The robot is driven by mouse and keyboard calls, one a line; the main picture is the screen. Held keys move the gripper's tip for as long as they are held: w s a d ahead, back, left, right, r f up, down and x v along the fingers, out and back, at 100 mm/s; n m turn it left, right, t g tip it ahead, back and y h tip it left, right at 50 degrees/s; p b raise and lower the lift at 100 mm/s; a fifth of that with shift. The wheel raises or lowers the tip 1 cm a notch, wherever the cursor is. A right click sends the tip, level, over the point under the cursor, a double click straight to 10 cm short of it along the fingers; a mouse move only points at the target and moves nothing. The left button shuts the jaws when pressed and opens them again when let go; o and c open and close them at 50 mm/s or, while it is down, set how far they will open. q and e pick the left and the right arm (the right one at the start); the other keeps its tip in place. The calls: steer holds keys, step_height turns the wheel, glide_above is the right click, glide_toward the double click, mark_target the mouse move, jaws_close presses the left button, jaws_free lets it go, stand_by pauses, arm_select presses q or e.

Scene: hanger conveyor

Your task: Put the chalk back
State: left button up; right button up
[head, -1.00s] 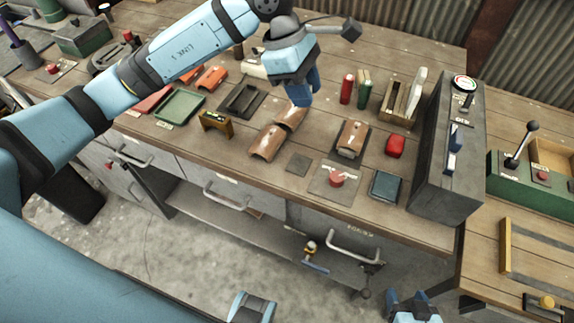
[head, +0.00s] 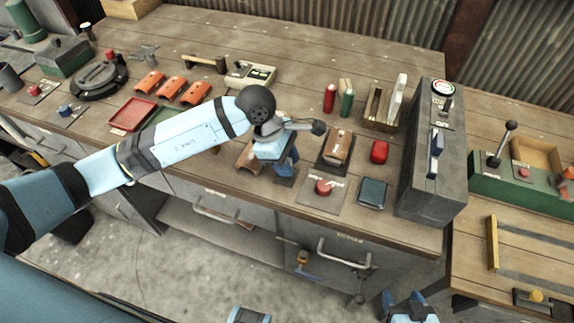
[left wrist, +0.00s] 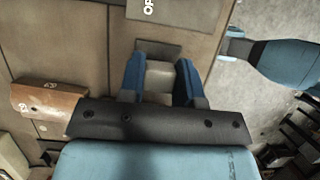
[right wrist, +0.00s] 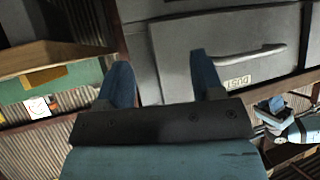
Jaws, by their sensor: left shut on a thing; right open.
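My left gripper (head: 284,170) is low over the bench, just above or at a dark grey square pad (head: 284,181). In the left wrist view its two blue fingers are shut on a pale, whitish block, which looks like the chalk (left wrist: 160,78). The pad (left wrist: 158,50) shows just beyond the block; I cannot tell whether they touch. In the head view the fingers hide the block. My right gripper (right wrist: 161,72) is open and empty, away from the bench top, in front of the grey drawers. It shows at the head view's bottom edge (head: 408,308).
A red button (head: 323,187) on a plate, a brown block (head: 339,145) on a dark base and a brown curved piece (head: 246,158) are close around the left gripper. A dark wallet-like item (head: 372,192), a red item (head: 379,152) and a tall grey box (head: 430,160) stand right.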

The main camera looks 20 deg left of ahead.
arm_select(q)
step_height(320, 180, down, 2)
steer(key=shift+f, duration=0.15)
steer(key=shift+f, duration=0.25)
steer(key=o, duration=0.9)
steer(key=shift+r, duration=0.1)
